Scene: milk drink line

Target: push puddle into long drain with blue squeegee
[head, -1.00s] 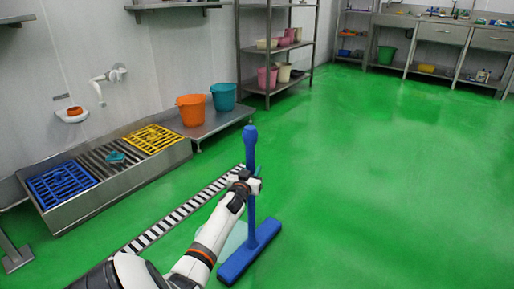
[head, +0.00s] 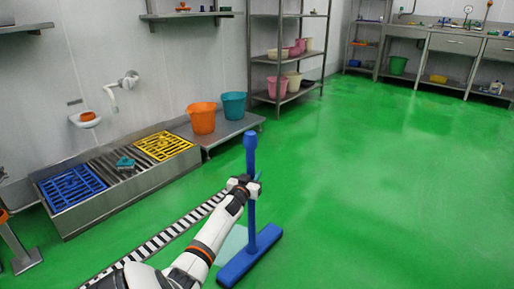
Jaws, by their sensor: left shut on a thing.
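The blue squeegee stands upright in the head view, its handle (head: 250,160) vertical and its wide head (head: 249,257) down at the floor. My left gripper (head: 245,186) is shut on the handle, partly hiding it. The long drain (head: 165,238), a black and white slotted strip, runs diagonally on the floor to the left of the squeegee. A pale patch that looks like the puddle (head: 232,243) lies between the drain and the squeegee head. My arm hides part of the puddle and drain. My right gripper is not in view.
A metal trough with blue (head: 71,188) and yellow (head: 163,146) grates stands along the left wall. An orange bucket (head: 201,118) and a teal bucket (head: 233,105) stand on a low metal platform (head: 225,128). The green floor (head: 390,190) to the right is clear.

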